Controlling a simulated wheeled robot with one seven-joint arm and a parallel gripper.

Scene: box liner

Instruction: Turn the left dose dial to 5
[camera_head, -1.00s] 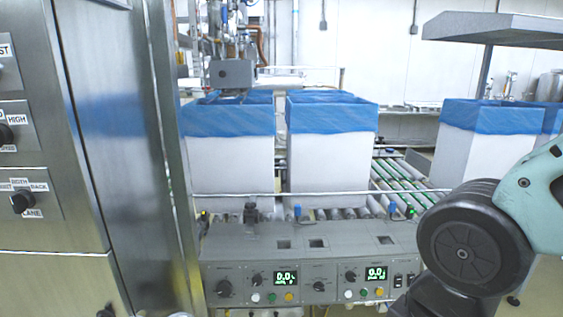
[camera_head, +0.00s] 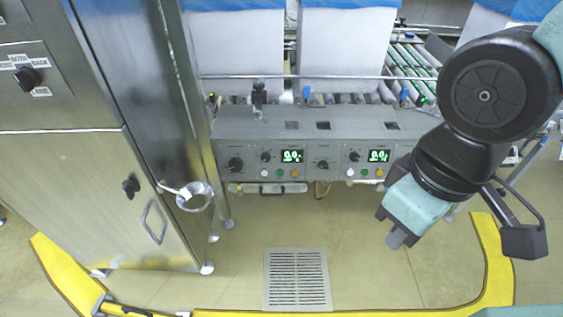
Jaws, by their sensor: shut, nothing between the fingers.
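The control panel (camera_head: 308,163) is a grey console at the front of the conveyor. Its left group has a larger black dial (camera_head: 235,164), a smaller black knob (camera_head: 266,157) and a lit green display (camera_head: 292,156) that seems to read 0.0. I cannot read the dial labels, so I cannot tell for certain which knob is the left dose dial. The right group has a similar dial (camera_head: 323,164), a small knob (camera_head: 354,156) and a display (camera_head: 379,156). My arm is at the right, apart from the panel; I cannot make out my gripper's fingers.
A steel cabinet (camera_head: 100,190) with knobs and a handle stands at the left, close to the panel. White boxes (camera_head: 345,45) with blue liners stand on rollers behind a rail. The floor before the panel is clear, with a drain grate (camera_head: 297,280) and yellow floor markings (camera_head: 497,265).

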